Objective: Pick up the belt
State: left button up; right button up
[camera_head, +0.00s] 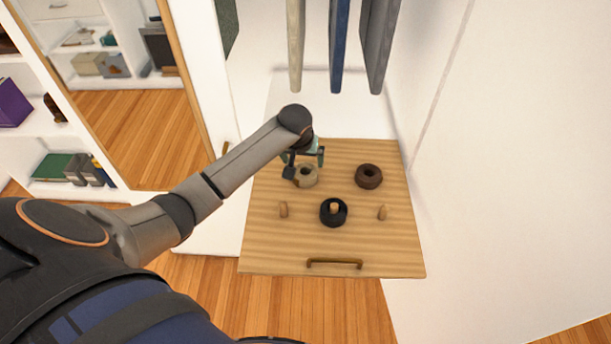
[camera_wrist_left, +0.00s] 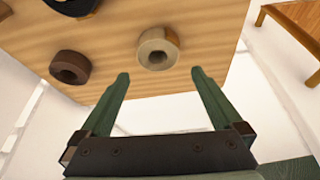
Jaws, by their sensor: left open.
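Three rolled belts lie on a wooden drawer or pull-out board (camera_head: 300,250). The beige belt (camera_head: 307,177) is at the back left, the dark brown belt (camera_head: 369,176) at the back right, and the black belt (camera_head: 333,212) in front, with a wooden peg showing in its centre. My left gripper (camera_head: 304,155) is open near the beige belt and partly overlaps it in the head view. In the left wrist view the beige belt (camera_wrist_left: 158,48) shows beyond the open, empty fingertips (camera_wrist_left: 160,76). The brown belt (camera_wrist_left: 70,67) is to its left, and the black one (camera_wrist_left: 72,5) is cut by the edge.
Two bare wooden pegs (camera_head: 283,209) (camera_head: 381,212) stand either side of the black belt. A bronze handle (camera_head: 334,264) is on the board's front. Hanging garments (camera_head: 339,45) are above the back. White walls (camera_head: 500,150) close in on the right; a mirror (camera_head: 130,100) stands left.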

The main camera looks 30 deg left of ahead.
aim_at(305, 169)
pick_arm(q)
jog(key=x, duration=0.3)
jog(key=b+x, duration=0.1)
jog(key=x, duration=0.3)
jog(key=shift+d+f, duration=0.2)
jog(key=shift+f, duration=0.05)
jog(key=c, duration=1.2)
jog(key=shift+c, duration=0.2)
jog(key=shift+r, duration=0.15)
